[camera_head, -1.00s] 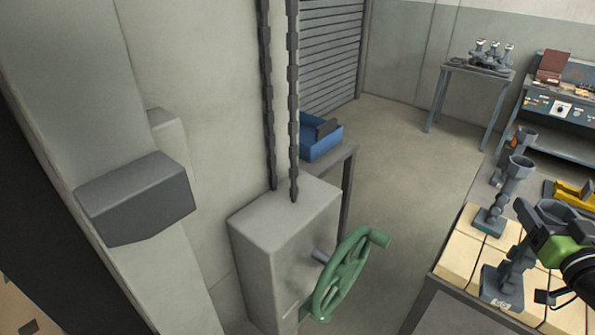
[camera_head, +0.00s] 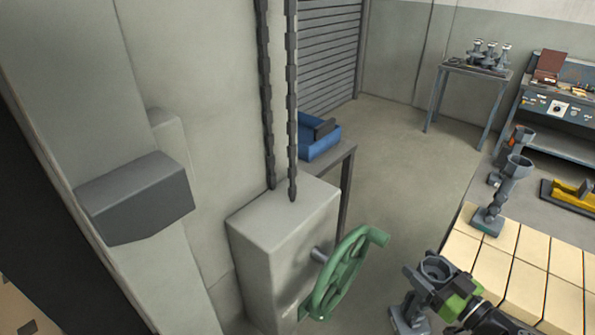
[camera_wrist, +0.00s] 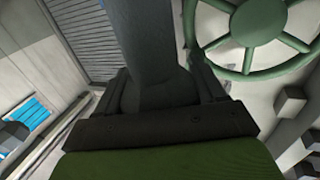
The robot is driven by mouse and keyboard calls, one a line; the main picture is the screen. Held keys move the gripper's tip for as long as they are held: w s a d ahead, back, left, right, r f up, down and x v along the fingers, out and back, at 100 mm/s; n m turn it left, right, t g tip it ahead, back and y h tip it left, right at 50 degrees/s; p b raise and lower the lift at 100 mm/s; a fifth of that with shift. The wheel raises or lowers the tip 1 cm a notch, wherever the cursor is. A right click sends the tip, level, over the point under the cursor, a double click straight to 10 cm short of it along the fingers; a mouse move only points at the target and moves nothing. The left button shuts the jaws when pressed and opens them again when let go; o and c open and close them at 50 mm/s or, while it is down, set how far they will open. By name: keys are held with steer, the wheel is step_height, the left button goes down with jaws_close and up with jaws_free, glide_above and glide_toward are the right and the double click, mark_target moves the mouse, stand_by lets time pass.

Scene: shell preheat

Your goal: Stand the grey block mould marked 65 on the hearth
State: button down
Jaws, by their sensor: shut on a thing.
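My gripper (camera_head: 432,282) is shut on a grey block mould with a cup-shaped top (camera_head: 438,265) and a flat foot (camera_head: 405,320). The mould is held roughly upright, slightly tilted, and appears left of the hearth's near-left edge. Its mark cannot be read now. In the wrist view the dark stem (camera_wrist: 155,50) of the held mould stands between the fingers. The hearth (camera_head: 535,247) is a bed of cream bricks at the right. Another grey mould (camera_head: 490,218) stands on its far-left corner.
More moulds (camera_head: 498,165) and a yellow tool (camera_head: 572,196) sit beyond the hearth. Most bricks are bare.

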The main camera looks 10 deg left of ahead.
steer(key=a+f+n+g+y, duration=0.3)
steer(key=a+f+g+y, duration=0.1)
steer(key=a+f, duration=0.3)
steer(key=shift+w+a+f+n, duration=0.15)
steer(key=shift+a+f+n, duration=0.2)
steer(key=shift+f, duration=0.4)
